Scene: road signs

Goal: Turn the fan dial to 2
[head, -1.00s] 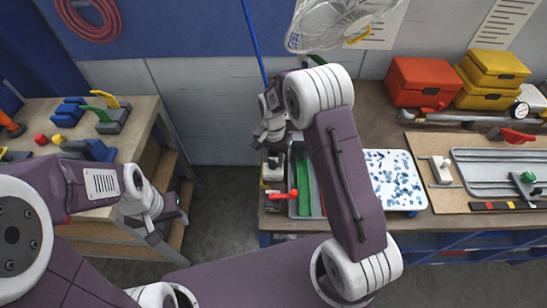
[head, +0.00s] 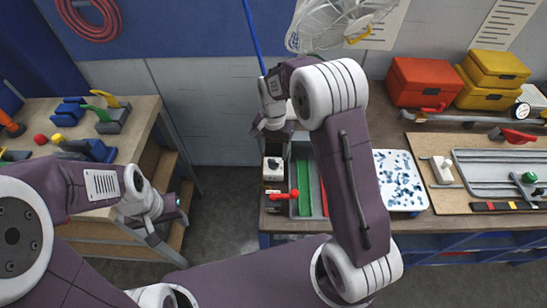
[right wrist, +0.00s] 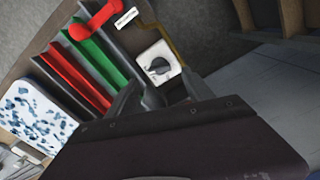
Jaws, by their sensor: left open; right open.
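The fan dial is a black knob on a white box (head: 272,166) at the left end of the right workbench. In the right wrist view the dial (right wrist: 158,65) shows beyond my fingers, its knob pointer lying at a slant; I cannot read its setting. The fan (head: 338,22) has a round wire cage at the top of the head view. My right gripper (head: 262,132) is open and empty, just behind the box in the head view. In the right wrist view, its fingers (right wrist: 165,92) are apart and not touching the dial. My left gripper (head: 168,226) is open beside the left bench.
A red-handled lever (head: 284,195) and green and red strips (head: 304,188) lie beside the dial box. A blue-spotted white board (head: 398,178) is further right. Red (head: 430,82) and yellow boxes stand at the back. The floor between the benches is clear.

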